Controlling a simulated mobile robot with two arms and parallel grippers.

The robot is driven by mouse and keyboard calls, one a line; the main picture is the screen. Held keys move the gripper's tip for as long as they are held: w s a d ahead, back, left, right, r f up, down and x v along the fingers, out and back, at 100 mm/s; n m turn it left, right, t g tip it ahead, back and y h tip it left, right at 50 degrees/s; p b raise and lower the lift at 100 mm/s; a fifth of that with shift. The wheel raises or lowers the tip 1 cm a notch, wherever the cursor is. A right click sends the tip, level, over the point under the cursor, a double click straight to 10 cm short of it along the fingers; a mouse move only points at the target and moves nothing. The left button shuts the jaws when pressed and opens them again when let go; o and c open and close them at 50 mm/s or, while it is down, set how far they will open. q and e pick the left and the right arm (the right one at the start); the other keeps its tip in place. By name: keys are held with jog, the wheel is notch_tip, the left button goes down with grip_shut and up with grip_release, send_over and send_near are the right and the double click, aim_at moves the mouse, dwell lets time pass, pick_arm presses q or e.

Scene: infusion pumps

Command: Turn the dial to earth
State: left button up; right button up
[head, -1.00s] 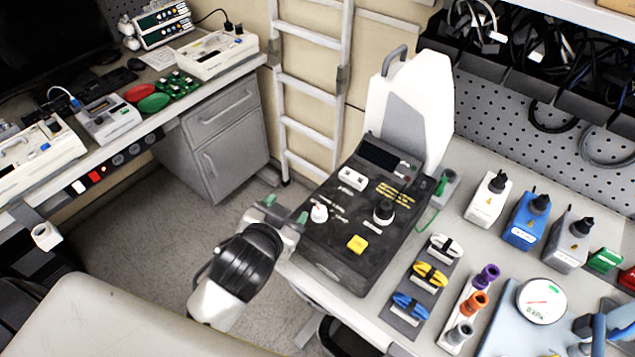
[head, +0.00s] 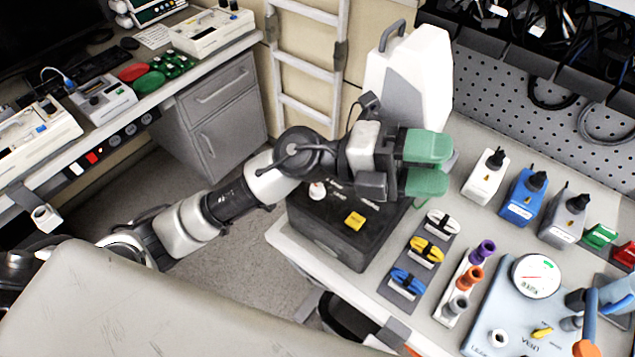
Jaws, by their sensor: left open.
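The black tester box (head: 335,235) stands at the left end of the right-hand bench. Its small white knob (head: 317,191) and yellow button (head: 354,221) show on the top panel. The large black dial seen earlier on this panel is now hidden behind my left gripper, so its setting cannot be read. My left gripper (head: 428,163) is open and empty, with green fingertips one above the other in the picture. It is over the far right part of the tester, and its wrist covers the screen. I cannot tell its height above the panel.
Coloured leads (head: 408,281) and a stand of coloured plugs (head: 470,280) lie right of the tester. A pale blue gauge unit (head: 515,312) is at lower right. White (head: 486,176), blue (head: 525,197) and grey (head: 566,220) boxes stand behind. A white case (head: 410,80) stands behind the tester.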

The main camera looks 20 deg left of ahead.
pick_arm(q)
notch_tip(320, 180, down, 6)
jog(key=m+g+y, duration=0.3)
jog(key=m+y, duration=0.1)
jog(key=y, duration=0.3)
jog(key=t+y, duration=0.3)
jog(key=y, duration=1.1)
send_over(317, 187)
notch_tip(317, 187, down, 6)
jog(key=shift+n, duration=0.4)
notch_tip(317, 187, down, 9)
jog(key=p, duration=0.3)
jog(key=shift+f+p, duration=0.3)
jog(key=shift+f, duration=0.45)
